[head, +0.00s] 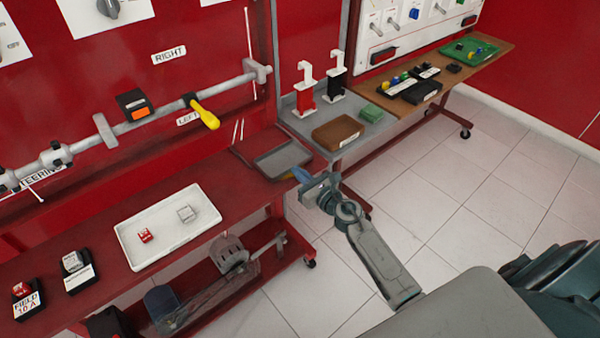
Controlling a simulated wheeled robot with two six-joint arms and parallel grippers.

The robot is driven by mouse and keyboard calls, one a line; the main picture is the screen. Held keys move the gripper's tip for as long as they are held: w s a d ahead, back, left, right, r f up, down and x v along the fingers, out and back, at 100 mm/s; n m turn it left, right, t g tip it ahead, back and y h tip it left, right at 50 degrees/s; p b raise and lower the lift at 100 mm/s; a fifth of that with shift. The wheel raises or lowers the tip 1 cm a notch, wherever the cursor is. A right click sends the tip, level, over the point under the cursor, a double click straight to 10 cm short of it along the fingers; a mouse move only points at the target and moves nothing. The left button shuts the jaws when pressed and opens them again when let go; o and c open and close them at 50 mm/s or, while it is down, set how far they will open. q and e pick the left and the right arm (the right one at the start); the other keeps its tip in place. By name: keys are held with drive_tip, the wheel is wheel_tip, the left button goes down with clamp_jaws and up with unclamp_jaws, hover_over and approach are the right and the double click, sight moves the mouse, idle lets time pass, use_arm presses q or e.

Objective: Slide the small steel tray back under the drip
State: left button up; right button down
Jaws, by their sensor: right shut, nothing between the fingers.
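A small grey steel tray (283,161) lies on the red bench shelf at its right end, close to the red back panel. My right gripper (303,176) is shut and empty, its tips just right of the tray's near right corner. I cannot tell whether they touch the tray. Thin white lines (238,130) show against the panel just left of the tray's far end. I cannot make out a drip there. My left gripper is not in view.
A white tray (170,225) with two small parts stands left on the red bench (95,215). A grey table (340,148) with a brown block (337,132) adjoins at right. A yellow-handled tool (205,114) sticks out above the bench. The tiled floor is open at right.

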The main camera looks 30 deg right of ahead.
sight(283, 159)
drive_tip(key=shift+w, duration=0.1)
drive_tip(key=shift+x, duration=1.65)
